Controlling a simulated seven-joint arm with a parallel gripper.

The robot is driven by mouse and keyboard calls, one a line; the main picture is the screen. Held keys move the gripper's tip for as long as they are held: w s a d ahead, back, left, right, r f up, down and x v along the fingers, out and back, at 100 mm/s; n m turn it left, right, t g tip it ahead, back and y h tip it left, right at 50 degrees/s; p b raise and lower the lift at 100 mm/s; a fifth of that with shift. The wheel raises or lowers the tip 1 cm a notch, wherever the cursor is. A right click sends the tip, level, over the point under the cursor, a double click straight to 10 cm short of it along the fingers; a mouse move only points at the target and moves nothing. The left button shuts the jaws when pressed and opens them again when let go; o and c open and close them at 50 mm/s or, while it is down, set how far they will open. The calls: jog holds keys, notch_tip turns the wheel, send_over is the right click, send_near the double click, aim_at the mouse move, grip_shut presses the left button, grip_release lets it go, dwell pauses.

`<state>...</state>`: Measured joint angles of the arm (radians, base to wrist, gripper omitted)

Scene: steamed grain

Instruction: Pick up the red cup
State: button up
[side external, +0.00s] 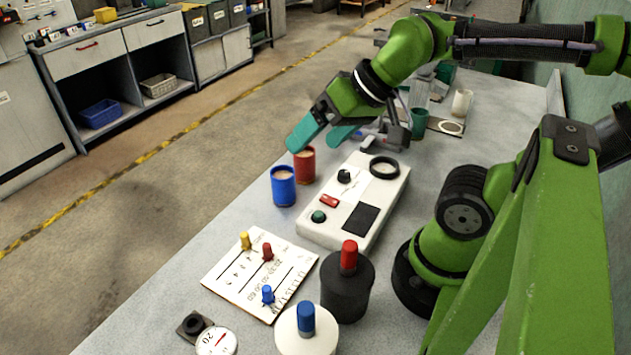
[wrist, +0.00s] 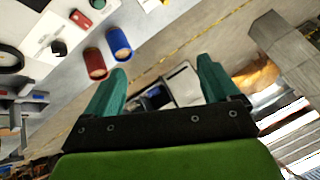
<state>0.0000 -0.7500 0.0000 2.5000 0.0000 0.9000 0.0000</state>
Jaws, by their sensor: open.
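The red cup (side external: 304,167) stands upright on the grey table, just behind and to the right of the blue cup (side external: 283,187). It holds something light brown. My gripper (side external: 318,137) is open, with its green fingers above and close to the red cup. In the wrist view the red cup (wrist: 95,63) is at upper left, beside the tip of the left finger, not between the fingers. My gripper (wrist: 165,78) has nothing between its fingers there, and the blue cup (wrist: 119,44) shows just right of the red cup. I cannot tell whether a finger touches the red cup.
A white control box (side external: 355,203) stands right of the cups. A board with coloured pegs (side external: 261,273), a black container with a red knob (side external: 347,285) and a white one with a blue knob (side external: 307,333) are in front. A green cup (side external: 419,122) stands behind.

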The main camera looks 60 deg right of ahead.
jog(key=m+g+h, duration=0.2)
jog(key=g, duration=0.5)
send_over(305, 163)
jog(key=w+d, duration=0.2)
notch_tip(305, 163, down, 6)
notch_tip(305, 163, down, 11)
jog(key=shift+f, duration=0.1)
jog(key=shift+s+d+f, duration=0.1)
jog(key=shift+f, duration=1.2)
jog(key=shift+s+d+f, duration=0.1)
jog(key=shift+f, duration=1.2)
jog(key=shift+c, duration=0.4)
